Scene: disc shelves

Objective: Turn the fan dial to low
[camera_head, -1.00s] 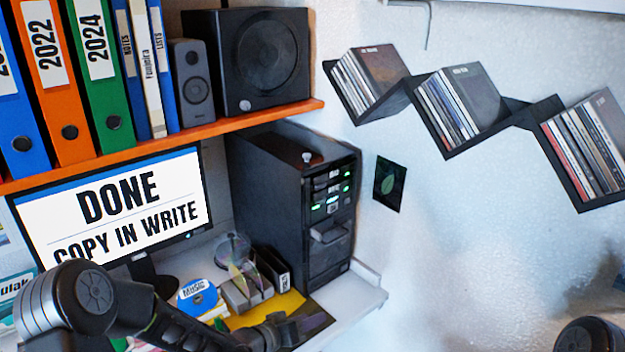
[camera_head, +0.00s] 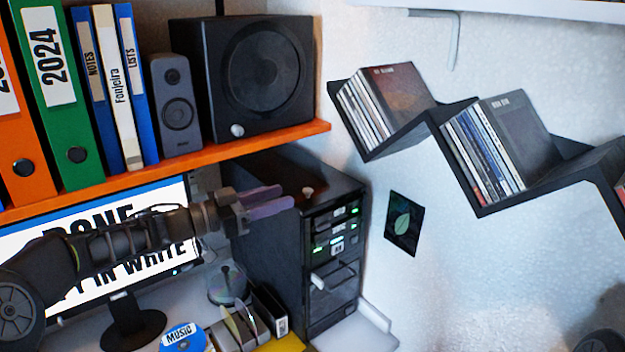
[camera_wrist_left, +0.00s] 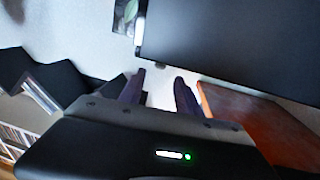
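The black computer tower (camera_head: 265,260) stands under the orange shelf, its front panel showing green lights and a pale lever-like part (camera_head: 317,282). A small pale knob (camera_head: 307,191) with a reddish base sits on its top. I cannot tell which part is the fan dial; no low mark is legible. My left gripper (camera_head: 286,197) is in front of the tower's upper part in the head view, its purple fingers apart and empty. In the left wrist view the fingers (camera_wrist_left: 158,76) are also apart with nothing between them. My right gripper is out of view.
The orange shelf (camera_head: 240,147) above holds binders, a small speaker (camera_head: 176,105) and a big black speaker (camera_head: 262,70). A monitor (camera_head: 130,205) is behind my left arm. Zigzag disc shelves (camera_head: 475,197) hang right. A disc spindle (camera_head: 228,285) stands on the desk.

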